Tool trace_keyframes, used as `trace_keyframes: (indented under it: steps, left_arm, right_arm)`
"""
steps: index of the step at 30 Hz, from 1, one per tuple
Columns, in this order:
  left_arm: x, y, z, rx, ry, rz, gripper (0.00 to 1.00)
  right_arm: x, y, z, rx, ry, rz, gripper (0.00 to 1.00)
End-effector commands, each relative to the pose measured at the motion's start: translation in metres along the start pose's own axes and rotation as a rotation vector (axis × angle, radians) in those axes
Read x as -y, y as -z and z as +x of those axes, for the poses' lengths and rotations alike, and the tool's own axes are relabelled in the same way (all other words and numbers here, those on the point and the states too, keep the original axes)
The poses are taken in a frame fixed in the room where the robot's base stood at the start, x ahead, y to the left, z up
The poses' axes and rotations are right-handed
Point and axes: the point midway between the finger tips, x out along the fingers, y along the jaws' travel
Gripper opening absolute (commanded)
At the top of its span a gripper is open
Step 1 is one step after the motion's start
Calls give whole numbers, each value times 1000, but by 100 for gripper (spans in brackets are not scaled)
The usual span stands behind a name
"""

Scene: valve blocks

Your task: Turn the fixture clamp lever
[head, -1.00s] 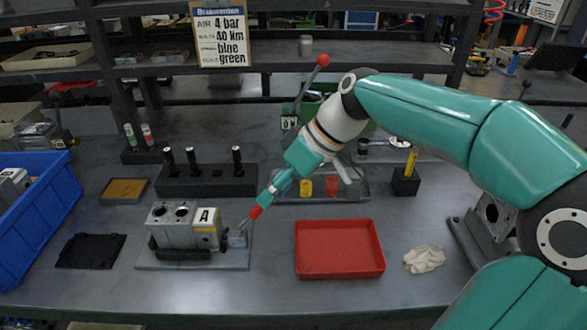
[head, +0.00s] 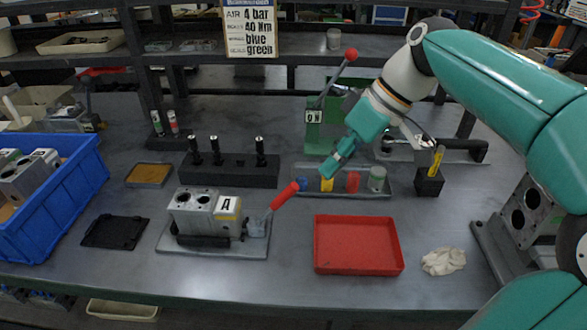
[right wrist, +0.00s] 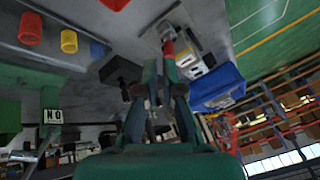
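The clamp lever has a red handle (head: 284,195) that slants up and to the right from the clamp (head: 257,227) at the right end of the fixture plate (head: 218,250). A grey valve block (head: 190,220) marked "A" sits on this plate. My right gripper (head: 326,171) is up and to the right of the handle's free end, with a small gap between them. In the right wrist view, the red handle (right wrist: 168,47) shows beyond the fingertips (right wrist: 164,72), which look apart and empty. My left gripper is not in view.
A red tray (head: 358,269) lies right of the fixture, with a white cloth (head: 443,261) beside it. A blue crate (head: 45,225) stands at the left. Behind are a dark tool holder (head: 230,175) and a tray of coloured pieces (head: 345,193). A green press (head: 322,135) stands behind my arm.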

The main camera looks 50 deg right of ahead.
Motion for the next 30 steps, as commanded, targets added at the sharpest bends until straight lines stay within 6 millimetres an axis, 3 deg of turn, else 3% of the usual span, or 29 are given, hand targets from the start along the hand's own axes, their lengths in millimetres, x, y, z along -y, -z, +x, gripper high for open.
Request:
trace_keyframes:
  steps: [2,4,8,11,15,18,23,30]
  left_arm:
    - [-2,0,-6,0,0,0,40]
    - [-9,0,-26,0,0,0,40]
    - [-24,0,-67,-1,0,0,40]
    - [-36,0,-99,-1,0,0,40]
    - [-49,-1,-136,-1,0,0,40]
    - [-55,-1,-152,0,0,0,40]
    - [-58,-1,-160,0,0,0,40]
    - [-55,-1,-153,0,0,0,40]
  right_arm:
    - [-14,-4,-6,84,-43,16,0]
    - [-22,7,-15,190,-74,4,0]
    - [-22,42,-24,383,-124,-65,0]
    - [-11,79,-24,506,-159,-149,0]
    - [22,126,-10,616,-180,-289,0]
    - [49,144,3,655,-164,-363,0]
    - [71,152,11,676,-149,-419,0]
    - [66,139,30,677,-147,-424,0]
